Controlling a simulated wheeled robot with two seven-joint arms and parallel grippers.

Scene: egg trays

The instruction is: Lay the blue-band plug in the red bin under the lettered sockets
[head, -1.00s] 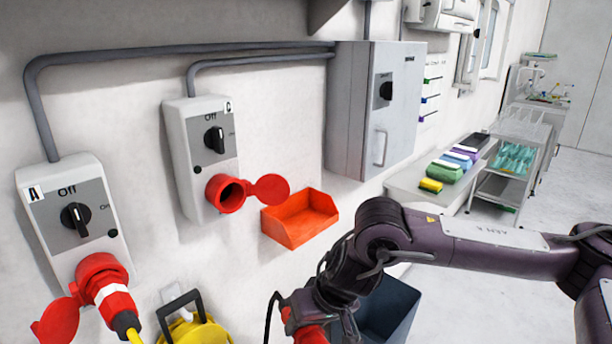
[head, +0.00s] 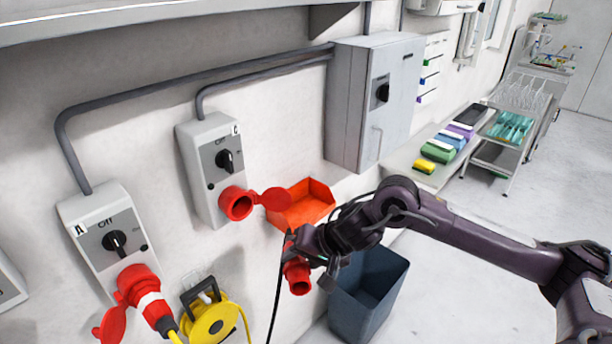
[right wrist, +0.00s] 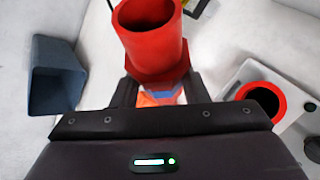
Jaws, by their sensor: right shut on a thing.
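My right gripper (head: 308,262) is shut on a red plug (head: 297,279), which hangs below and in front of the red bin. In the right wrist view the plug (right wrist: 152,38) has its open round end pointing away from the jaws, and a blue band (right wrist: 165,95) shows between the fingers. The red bin (head: 312,214) is an open tray on the wall, right of socket C and a little lower; no plug is seen in it. Socket A (head: 112,240) holds a red plug with a white band (head: 153,306). Socket C (head: 238,203) is empty with its lid open. My left gripper is out of view.
A grey-blue open bin (head: 368,290) stands on the floor beneath my right arm. A yellow cable reel (head: 212,326) hangs below the sockets. A grey cabinet (head: 350,105) is above the red bin. A dark cable hangs down beside the held plug.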

